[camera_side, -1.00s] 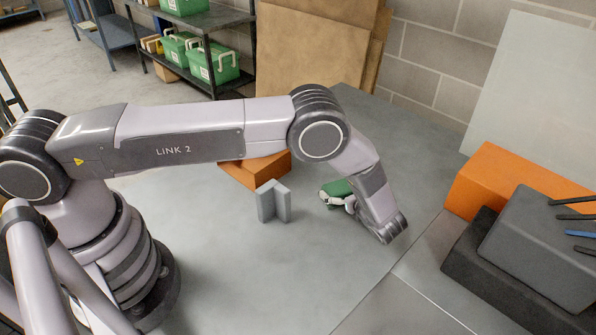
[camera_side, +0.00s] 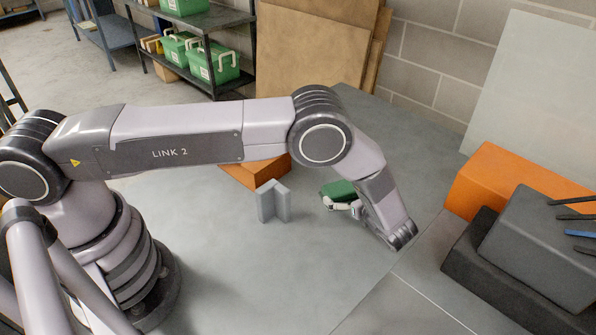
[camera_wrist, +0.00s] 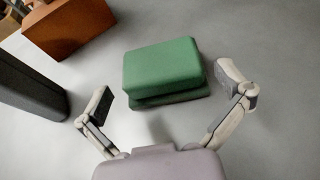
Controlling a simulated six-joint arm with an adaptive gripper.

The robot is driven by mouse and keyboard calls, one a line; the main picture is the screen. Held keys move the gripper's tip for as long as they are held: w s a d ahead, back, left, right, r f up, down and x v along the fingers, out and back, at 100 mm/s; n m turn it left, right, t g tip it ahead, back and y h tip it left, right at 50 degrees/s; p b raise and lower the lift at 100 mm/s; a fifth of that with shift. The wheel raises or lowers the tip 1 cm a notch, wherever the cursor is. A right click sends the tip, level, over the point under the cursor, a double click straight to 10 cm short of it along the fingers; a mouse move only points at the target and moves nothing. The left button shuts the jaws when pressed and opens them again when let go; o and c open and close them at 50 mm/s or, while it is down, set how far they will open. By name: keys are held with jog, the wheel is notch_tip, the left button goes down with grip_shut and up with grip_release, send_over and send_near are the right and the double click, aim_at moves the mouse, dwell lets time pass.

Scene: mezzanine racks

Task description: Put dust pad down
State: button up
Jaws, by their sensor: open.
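The dust pad appears to be the green block with a darker layer under it. It lies flat on the grey table in the wrist view (camera_wrist: 163,66) and also shows in the side view (camera_side: 338,188). My gripper (camera_wrist: 165,86) is open. In the wrist view its left finger is left of and nearer than the pad, and its right finger is beside the pad's right end with a gap. Neither finger appears to touch the pad. In the side view my gripper (camera_side: 345,207) is just beside the pad, partly hidden by my wrist.
A grey angled bracket (camera_side: 273,201) stands left of the pad, with an orange block (camera_side: 256,172) behind it. At the right are another orange block (camera_side: 515,178) and a dark grey case (camera_side: 540,245) with tools on top. The front table area is clear.

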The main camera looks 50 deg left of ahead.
jog(key=v, duration=0.8)
jog(key=shift+d, duration=0.15)
jog(key=shift+d+r, duration=0.25)
jog(key=shift+r, duration=0.05)
jog(key=s+a+r+n+g+h, duration=0.15)
jog(key=a+r+n, duration=0.3)
jog(key=r, duration=0.45)
jog(key=s+a+r+n+g+h, duration=0.1)
jog(key=s+a+r+n+h, duration=0.15)
jog(key=a+r, duration=0.45)
jog(key=s+a+r+n+g+h, duration=0.1)
jog(key=a+r+n+g+h, duration=0.2)
jog(key=r, duration=0.8)
jog(key=s+a+r+n+t+h, duration=0.2)
jog(key=s+a+r+n, duration=0.4)
jog(key=s+r, duration=0.3)
jog(key=s+a+n+t+h, duration=0.1)
jog(key=s+n+t+h, duration=0.2)
jog(key=s, duration=1.2)
jog(key=n+t, duration=0.1)
jog(key=n, duration=0.2)
jog(key=shift+s+a+f+n, duration=0.3)
jog(key=shift+s+f, duration=0.1)
